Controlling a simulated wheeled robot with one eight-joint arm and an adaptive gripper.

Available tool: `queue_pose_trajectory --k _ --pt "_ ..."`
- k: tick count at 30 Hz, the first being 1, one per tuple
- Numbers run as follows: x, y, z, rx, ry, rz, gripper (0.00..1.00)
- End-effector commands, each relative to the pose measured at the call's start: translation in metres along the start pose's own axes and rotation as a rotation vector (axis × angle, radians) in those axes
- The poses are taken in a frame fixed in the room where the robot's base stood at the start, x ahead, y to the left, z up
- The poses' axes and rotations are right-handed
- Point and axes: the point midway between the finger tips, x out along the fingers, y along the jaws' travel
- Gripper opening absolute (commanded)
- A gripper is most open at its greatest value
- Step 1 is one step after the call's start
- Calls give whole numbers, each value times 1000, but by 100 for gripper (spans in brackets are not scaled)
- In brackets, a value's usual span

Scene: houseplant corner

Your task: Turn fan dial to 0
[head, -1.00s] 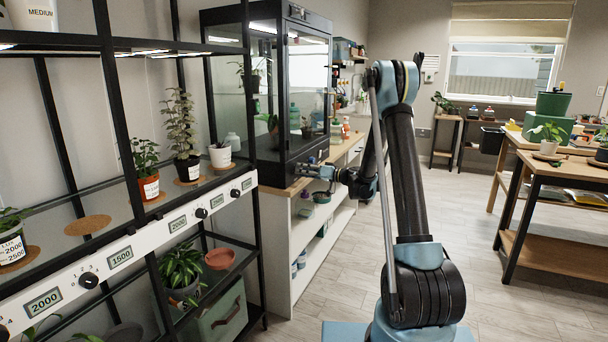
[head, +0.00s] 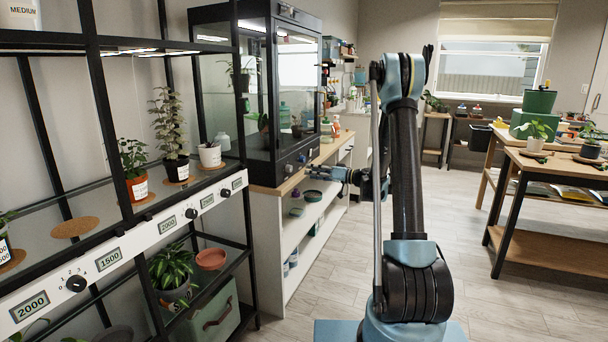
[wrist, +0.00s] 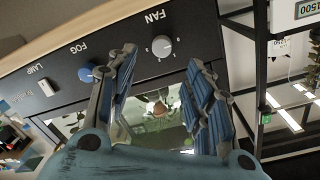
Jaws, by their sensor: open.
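The fan dial (wrist: 162,46) is a pale grey knob beside the word FAN, on the dark control panel (wrist: 125,72) of the glass cabinet. Small numbers stand around it; I cannot read surely which one it points to. My gripper (wrist: 168,70) is open and empty in the wrist view, its two fingers either side of and below the dial, not closed on it. In the head view my gripper (head: 322,173) is in front of the cabinet's lower panel (head: 298,160), where the dial is too small to tell.
On the same panel are a blue FOG knob (wrist: 90,73), near the left finger, and a LAMP switch (wrist: 46,88). A plant shelf (head: 150,235) with its own dials and displays stands left. A wooden table (head: 560,165) stands right. The floor (head: 500,290) between is clear.

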Motion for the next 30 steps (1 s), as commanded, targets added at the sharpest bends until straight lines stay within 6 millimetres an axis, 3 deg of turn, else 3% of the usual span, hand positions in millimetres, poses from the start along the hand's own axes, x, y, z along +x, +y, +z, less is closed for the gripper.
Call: queue_pose_trajectory --k 6,20,25,30 --pt "-21 0 0 0 0 0 47" --pt "-25 -1 0 1 -5 2 47" --pt "-29 -18 0 18 -52 26 47" --pt "-39 -47 4 51 -143 79 47"
